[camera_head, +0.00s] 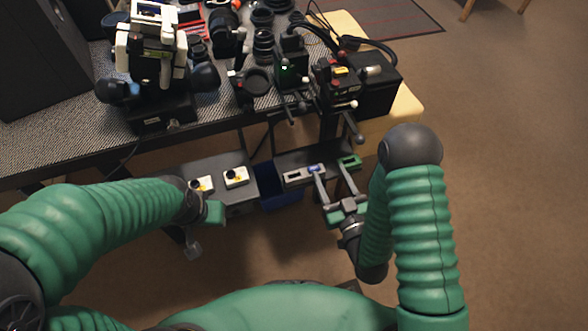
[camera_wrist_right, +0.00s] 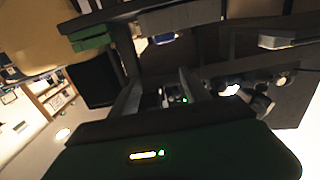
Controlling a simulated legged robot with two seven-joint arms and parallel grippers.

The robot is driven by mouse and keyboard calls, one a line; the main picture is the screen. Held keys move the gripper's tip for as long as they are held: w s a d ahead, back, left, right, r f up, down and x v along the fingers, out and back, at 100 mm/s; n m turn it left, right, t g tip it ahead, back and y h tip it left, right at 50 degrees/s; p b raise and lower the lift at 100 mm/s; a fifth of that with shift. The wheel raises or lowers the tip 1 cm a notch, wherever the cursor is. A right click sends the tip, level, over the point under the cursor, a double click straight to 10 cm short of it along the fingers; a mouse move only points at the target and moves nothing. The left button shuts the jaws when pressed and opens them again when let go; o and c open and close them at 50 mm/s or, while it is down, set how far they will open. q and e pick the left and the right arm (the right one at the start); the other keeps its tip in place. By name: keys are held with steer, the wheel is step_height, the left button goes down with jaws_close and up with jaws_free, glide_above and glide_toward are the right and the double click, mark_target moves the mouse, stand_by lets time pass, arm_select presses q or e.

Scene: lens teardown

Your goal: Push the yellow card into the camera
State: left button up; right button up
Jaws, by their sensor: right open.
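A small yellow patch (camera_head: 340,71), possibly the yellow card, shows on a black camera-like device (camera_head: 325,88) at the table's right end. It is too small to tell how far in it sits. My right gripper (camera_head: 332,175) is open and empty, below and in front of the table edge, near a low grey shelf. Its two fingers also show in the right wrist view (camera_wrist_right: 160,90), spread apart. My left gripper (camera_head: 203,226) is at the left, in front of the shelf; its jaws are not clear. No yellow card is seen clearly in the wrist view.
The shelf (camera_head: 236,201) holds white boxes (camera_head: 236,177), a blue piece (camera_head: 316,168) and a green piece (camera_head: 350,161). A blue bin (camera_head: 282,195) hangs there. Lenses (camera_head: 263,47) and a white-and-black machine (camera_head: 152,50) crowd the table. Floor at the right is clear.

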mark_target(293, 173)
steer(key=w+a, duration=0.1)
steer(key=a, duration=0.2)
steer(key=w+a+b, duration=0.1)
steer(key=w+a, duration=0.1)
steer(key=w+a+f+b, duration=0.1)
steer(key=a, duration=0.2)
steer(key=shift+w+a+f, duration=0.1)
steer(key=shift+w+a, duration=0.15)
steer(key=shift+a, duration=0.1)
steer(key=shift+w+a+f+b, duration=0.15)
steer(key=shift+a+f+b, duration=0.2)
steer(key=shift+f+b, duration=0.35)
steer(key=shift+a+f, duration=0.2)
steer(key=shift+f, duration=0.35)
steer(key=shift+f, duration=0.1)
